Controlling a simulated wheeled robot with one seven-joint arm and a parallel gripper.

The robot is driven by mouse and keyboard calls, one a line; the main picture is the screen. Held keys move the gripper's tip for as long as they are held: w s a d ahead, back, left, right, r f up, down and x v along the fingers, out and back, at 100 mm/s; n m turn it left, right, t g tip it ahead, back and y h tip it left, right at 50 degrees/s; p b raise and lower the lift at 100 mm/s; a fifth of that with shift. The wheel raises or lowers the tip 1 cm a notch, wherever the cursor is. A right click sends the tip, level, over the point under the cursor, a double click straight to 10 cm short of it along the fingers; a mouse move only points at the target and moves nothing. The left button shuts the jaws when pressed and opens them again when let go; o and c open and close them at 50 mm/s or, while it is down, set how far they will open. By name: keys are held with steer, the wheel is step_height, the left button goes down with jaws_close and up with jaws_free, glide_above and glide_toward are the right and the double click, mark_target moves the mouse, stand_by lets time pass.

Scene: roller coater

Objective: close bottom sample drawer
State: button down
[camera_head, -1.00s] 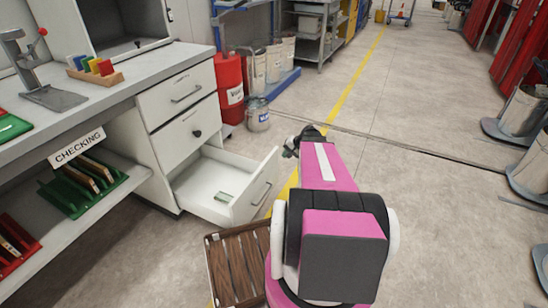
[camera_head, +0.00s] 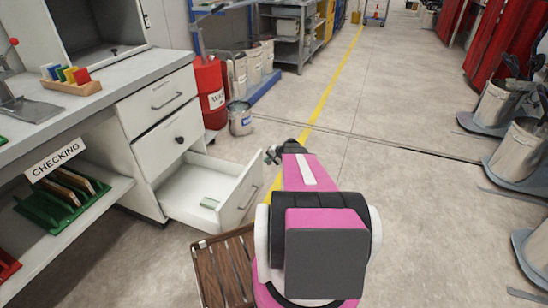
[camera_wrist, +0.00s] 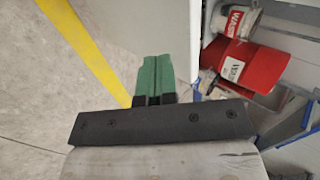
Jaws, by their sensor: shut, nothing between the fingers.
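The bottom sample drawer (camera_head: 237,200) is the lowest in the white cabinet under the workbench.
A wooden crate (camera_head: 226,268) stands on the floor in front of the drawer, close to my arm. A red drum (camera_head: 210,92) and a metal can (camera_head: 240,118) stand behind the cabinet. The aisle floor (camera_head: 410,200) to the right is clear.

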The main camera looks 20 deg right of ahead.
mark_target(257, 160)
steer(key=shift+w+a, duration=1.45)
steer(key=shift+a, duration=0.05)
steer(key=w+a, duration=2.7)
steer(key=shift+w+a, duration=0.25)
steer(key=shift+w, duration=0.1)
